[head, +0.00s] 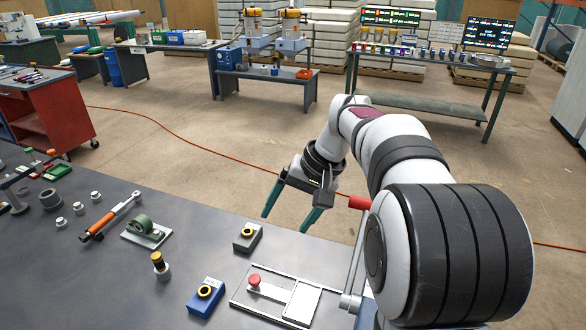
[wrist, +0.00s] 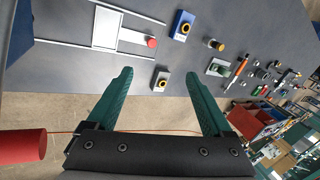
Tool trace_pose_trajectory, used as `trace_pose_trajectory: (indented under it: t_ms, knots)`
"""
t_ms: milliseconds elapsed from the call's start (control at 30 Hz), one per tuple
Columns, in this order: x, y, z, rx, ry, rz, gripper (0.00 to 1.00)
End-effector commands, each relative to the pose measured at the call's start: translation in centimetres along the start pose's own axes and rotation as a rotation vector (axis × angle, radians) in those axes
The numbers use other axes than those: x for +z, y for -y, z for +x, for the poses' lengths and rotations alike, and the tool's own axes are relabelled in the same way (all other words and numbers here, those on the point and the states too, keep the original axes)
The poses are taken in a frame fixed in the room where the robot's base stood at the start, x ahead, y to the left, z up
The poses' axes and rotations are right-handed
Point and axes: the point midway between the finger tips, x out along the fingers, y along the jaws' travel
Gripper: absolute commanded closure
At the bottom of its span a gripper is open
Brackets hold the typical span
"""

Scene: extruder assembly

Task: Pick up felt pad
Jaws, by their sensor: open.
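I cannot tell for sure which part is the felt pad; nothing in view is plainly a pad of felt. My gripper (head: 287,222) is open and empty in the air near the table's far edge. In the wrist view its two green fingers are spread wide, with a grey block with a yellow ring (wrist: 161,80) showing between the tips, farther off. That grey block also shows in the head view (head: 247,237).
A metal frame with a red knob (head: 254,280) lies at the table's front right. A green bracket (head: 147,231), an orange-handled tool (head: 108,216) and several small pale parts lie at left. Dark table surface (head: 110,300) is bare at front left. Workbenches stand beyond the floor.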

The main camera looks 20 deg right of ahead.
Motion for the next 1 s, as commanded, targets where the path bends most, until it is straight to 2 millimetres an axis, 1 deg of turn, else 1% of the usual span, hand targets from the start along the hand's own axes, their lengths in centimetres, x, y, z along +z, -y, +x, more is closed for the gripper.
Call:
trace_pose_trajectory:
  t_ms: [33,67,100,133,167,200,267,300,367,400,500,567,633,667,800,900,1000]
  knots:
    - [-3.4,-1.5,0.2,-0.022,-0.026,0.007,0.15]
    - [-5.2,-2.4,0.2,-0.037,-0.045,0.004,0.15]
    - [-7.4,-4.6,0.2,-0.036,-0.069,0.011,0.15]
    - [-8.2,-7.1,0.2,-0.009,-0.079,0.027,0.15]
    - [-8.4,-9.8,0.1,0.029,-0.082,0.047,0.15]
    - [-8.3,-13.5,-0.1,0.086,-0.082,0.076,0.15]
    - [-7.8,-19.1,-0.5,0.167,-0.074,0.12,0.15]
    - [-7.3,-22.6,-0.7,0.218,-0.067,0.146,0.15]
    - [-6.1,-27.4,-1.2,0.286,-0.051,0.182,0.15]
    - [-5.2,-30.2,-1.5,0.325,-0.04,0.202,0.15]
    - [-3.3,-35.1,-2.1,0.394,-0.013,0.236,0.15]
    - [-2.7,-36.6,-2.1,0.414,-0.003,0.245,0.15]
    - [-2.4,-37.5,-1.3,0.422,0.001,0.247,0.15]
    - [-2.3,-37.7,-0.6,0.421,0.003,0.248,0.15]
    - [-2.1,-39.3,3.3,0.42,0.004,0.246,0.15]
    - [-2.0,-40.2,5.6,0.419,0.003,0.247,0.15]
    - [-2.0,-40.8,6.9,0.42,0.0,0.246,0.15]
